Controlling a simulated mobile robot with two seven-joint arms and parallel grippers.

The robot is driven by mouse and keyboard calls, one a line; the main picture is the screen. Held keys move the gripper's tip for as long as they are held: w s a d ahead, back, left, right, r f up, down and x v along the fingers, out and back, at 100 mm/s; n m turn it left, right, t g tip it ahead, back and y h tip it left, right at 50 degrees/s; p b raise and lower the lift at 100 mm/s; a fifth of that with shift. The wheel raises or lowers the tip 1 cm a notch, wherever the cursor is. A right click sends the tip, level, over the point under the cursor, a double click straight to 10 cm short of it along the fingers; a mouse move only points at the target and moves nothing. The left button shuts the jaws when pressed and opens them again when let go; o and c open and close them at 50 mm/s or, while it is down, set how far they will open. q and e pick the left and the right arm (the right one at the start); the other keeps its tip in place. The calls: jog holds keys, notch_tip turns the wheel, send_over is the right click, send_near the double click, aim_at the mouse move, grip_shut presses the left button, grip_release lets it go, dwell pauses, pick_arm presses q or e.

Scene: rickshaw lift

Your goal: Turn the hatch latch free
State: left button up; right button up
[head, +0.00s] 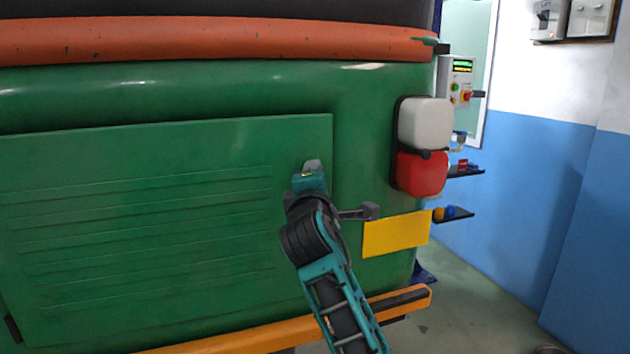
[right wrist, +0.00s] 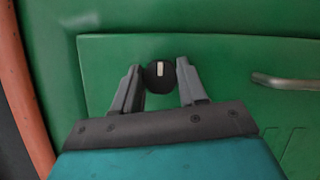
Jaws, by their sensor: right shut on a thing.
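The green hatch (head: 130,190) fills the left of the head view, with pressed ribs across it. It lies flush in the green body as far as I can see. The hatch latch (right wrist: 160,75) is a round black knob with a white mark, close to the hatch edge in the right wrist view. My right gripper (right wrist: 160,84) is shut on the latch, one grey finger on each side. In the head view my right gripper (head: 312,167) is at the hatch's right side and hides the latch. My left gripper is out of view.
A metal handle (right wrist: 287,82) is on the hatch. To the right are a white and red lamp (head: 422,172), a yellow plate (head: 395,234) and small shelves (head: 455,214). An orange bar (head: 265,336) runs below the hatch. Open floor lies at lower right.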

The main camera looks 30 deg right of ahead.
jog(key=o, duration=1.1)
jog(key=shift+c, duration=0.2)
jog(key=r+b+v, duration=0.1)
jog(key=v, duration=1.2)
jog(key=shift+f, duration=0.45)
